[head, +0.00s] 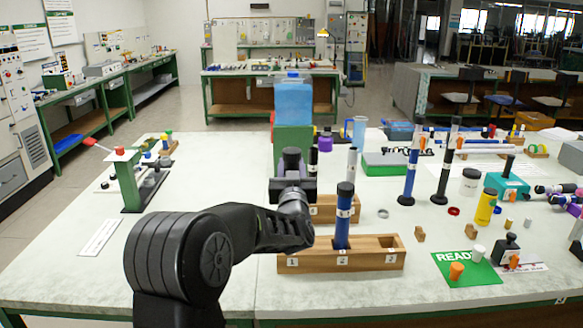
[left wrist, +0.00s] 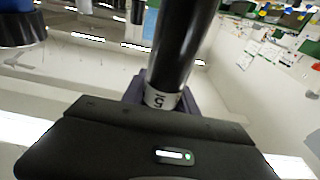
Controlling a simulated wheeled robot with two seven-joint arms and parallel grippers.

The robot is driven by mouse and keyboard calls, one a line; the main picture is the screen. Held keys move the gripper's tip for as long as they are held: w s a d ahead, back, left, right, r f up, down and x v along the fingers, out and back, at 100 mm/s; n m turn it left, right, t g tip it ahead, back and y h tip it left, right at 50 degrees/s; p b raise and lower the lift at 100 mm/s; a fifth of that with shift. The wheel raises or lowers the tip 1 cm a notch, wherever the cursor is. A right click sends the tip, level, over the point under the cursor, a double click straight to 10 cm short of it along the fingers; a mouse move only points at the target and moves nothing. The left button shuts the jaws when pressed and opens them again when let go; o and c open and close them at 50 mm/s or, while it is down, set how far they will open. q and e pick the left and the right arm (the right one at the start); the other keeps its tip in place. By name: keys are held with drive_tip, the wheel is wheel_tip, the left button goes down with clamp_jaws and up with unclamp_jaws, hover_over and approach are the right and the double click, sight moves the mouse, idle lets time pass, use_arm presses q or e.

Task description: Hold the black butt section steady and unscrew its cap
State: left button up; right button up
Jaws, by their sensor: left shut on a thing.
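The black butt section (left wrist: 183,50) rises from my left gripper (left wrist: 160,98) in the left wrist view, with a white numbered label band low on it. The gripper is shut around it. Its upper end runs out of that view, so I cannot see its cap there. In the head view my left gripper (head: 293,190) is near the middle of the table, by the back wooden rack. My right gripper is not in view.
A front wooden rack (head: 372,262) holds a blue rod with a black top (head: 343,216). A green READY mat (head: 455,272) carries small orange and white pieces.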

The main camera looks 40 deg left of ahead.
use_arm(q)
clamp_jaws()
idle(1.2)
idle(0.3)
